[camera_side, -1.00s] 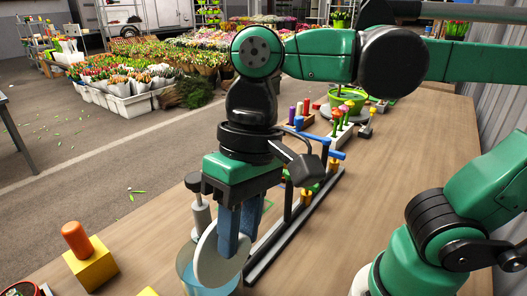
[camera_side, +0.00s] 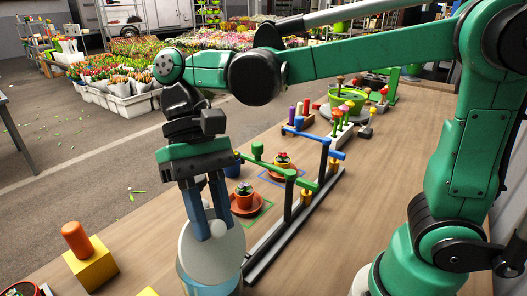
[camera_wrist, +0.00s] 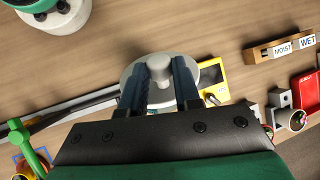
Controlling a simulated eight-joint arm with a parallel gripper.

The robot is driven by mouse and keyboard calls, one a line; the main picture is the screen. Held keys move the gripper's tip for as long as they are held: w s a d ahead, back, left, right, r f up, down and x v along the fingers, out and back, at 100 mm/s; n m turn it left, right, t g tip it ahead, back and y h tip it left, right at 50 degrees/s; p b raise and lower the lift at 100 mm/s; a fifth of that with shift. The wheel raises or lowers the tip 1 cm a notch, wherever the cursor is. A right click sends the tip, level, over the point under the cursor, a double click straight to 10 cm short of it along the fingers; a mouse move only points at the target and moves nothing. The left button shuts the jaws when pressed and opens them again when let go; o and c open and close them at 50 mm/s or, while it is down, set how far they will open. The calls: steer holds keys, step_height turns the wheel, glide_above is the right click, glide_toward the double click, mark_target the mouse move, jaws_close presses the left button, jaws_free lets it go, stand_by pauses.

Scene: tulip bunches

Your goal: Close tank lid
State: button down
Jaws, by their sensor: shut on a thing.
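The tank lid (camera_side: 207,258) is a pale round disc with a knob (camera_side: 218,229). My gripper (camera_side: 213,231) is shut on the knob from above. The translucent blue tank (camera_side: 207,287) stands at the bottom edge of the side view, mostly hidden by the lid. The lid lies over the tank's top, and I cannot tell whether it sits fully on the rim. In the wrist view, the lid (camera_wrist: 132,75) shows behind and between the fingers (camera_wrist: 169,68), with the tank hidden below.
A yellow block with an orange knob (camera_side: 78,238) stands at left. A rail with posts and a green bar (camera_side: 275,168) stands right of the lid, near potted plants (camera_side: 243,197). The wrist view shows a MOIST/WET sign (camera_wrist: 285,47) and a yellow device (camera_wrist: 212,73).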

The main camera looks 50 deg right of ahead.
stand_by(0.3)
steer(key=c, duration=0.6)
jaws_free()
steer(key=shift+v, duration=2.8)
